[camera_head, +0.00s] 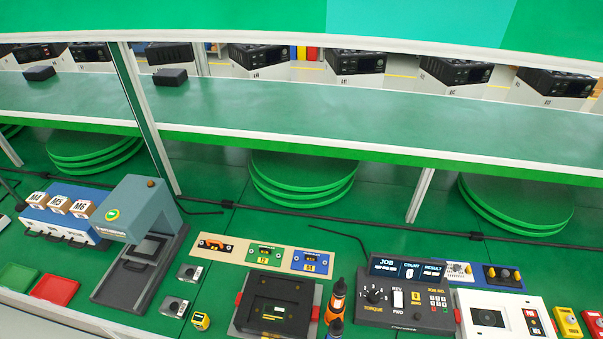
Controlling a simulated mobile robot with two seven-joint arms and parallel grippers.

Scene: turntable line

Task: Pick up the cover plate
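Neither of my grippers is in view. I cannot tell for sure which part is the cover plate. A black square part with a small lit display (272,312) sits in a dark fixture with red side tabs (238,318) at the front middle. A flat dark piece (146,249) lies under the head of the blue-grey press machine (150,205) at the left. A beige board (215,251) behind the fixture carries orange, green and blue labelled items. Two small black blocks, one at the left (39,73) and one further right (170,76), lie on the raised green shelf.
Red (55,289) and green (18,278) trays lie far left. A post (148,125) rises behind the press.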

